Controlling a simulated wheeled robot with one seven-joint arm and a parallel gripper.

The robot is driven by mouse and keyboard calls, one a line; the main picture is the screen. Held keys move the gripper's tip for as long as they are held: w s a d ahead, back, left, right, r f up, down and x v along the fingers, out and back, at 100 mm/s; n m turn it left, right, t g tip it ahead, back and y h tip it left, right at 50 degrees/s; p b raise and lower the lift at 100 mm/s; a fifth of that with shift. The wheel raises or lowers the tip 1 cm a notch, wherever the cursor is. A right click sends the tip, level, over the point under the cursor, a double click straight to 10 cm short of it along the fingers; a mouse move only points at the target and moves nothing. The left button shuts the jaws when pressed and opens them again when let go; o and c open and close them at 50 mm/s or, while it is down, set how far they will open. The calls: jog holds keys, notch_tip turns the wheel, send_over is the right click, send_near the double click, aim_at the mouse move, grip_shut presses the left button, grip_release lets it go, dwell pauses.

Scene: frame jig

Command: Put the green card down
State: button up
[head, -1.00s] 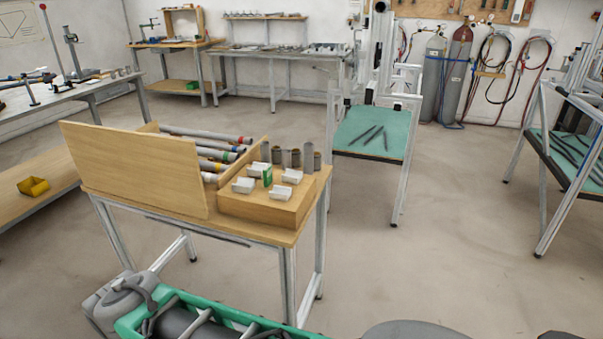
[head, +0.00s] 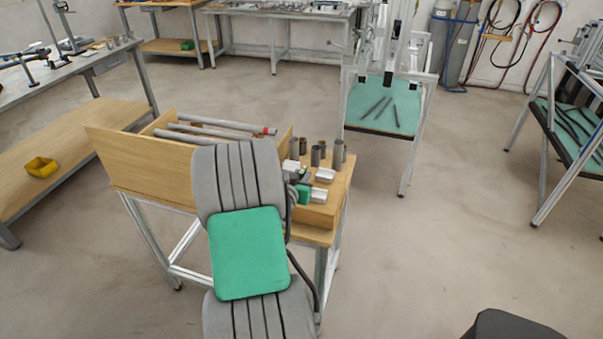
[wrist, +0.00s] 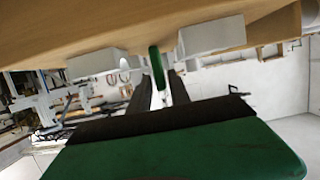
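The green card (wrist: 155,62) shows edge-on in the wrist view, at the wooden surface between two white holders. My gripper (wrist: 160,82) has its two dark fingers apart, with a gap between them in line with the card. I cannot tell how far the card reaches between the fingers; neither finger visibly presses on it. In the head view my grey and green arm covers the left part of the wooden block (head: 318,218), and my fingers and the card cannot be made out clearly there.
Long tubes (head: 205,130) lie behind the tilted wooden board (head: 140,165). Open floor (head: 420,240) lies at right.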

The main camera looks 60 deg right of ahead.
jog(key=x, duration=0.2)
jog(key=shift+d+f, duration=0.1)
jog(key=shift+d, duration=0.25)
jog(key=shift+w, duration=0.1)
jog(key=shift+c, duration=0.2)
grip_shut()
